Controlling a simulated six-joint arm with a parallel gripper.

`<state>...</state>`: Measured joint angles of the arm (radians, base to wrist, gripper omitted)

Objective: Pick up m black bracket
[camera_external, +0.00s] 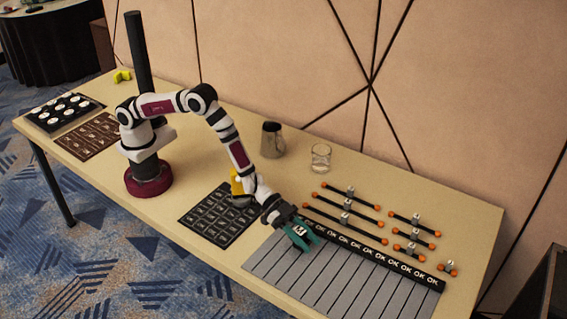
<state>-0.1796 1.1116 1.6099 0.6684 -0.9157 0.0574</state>
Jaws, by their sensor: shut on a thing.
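Several black brackets, thin bars with orange ends and small grey marked blocks, lie at the right of the table. They include long ones (360,231), medium ones (417,230) and a short one (447,268). The marks are too small to read, so I cannot tell which is m. My gripper (301,234), with teal fingers, is left of these brackets, over the upper left end of the grey striped panel. It is shut on a small pale block with a dark mark (300,230). The fingers hide whether this block belongs to a black bracket.
The grey striped panel (345,279) has a black strip marked OK (385,260) along its back edge. A dark grid mat (214,214) lies left of my gripper. A dark mug (271,140) and a clear glass (321,157) stand behind, near the wall.

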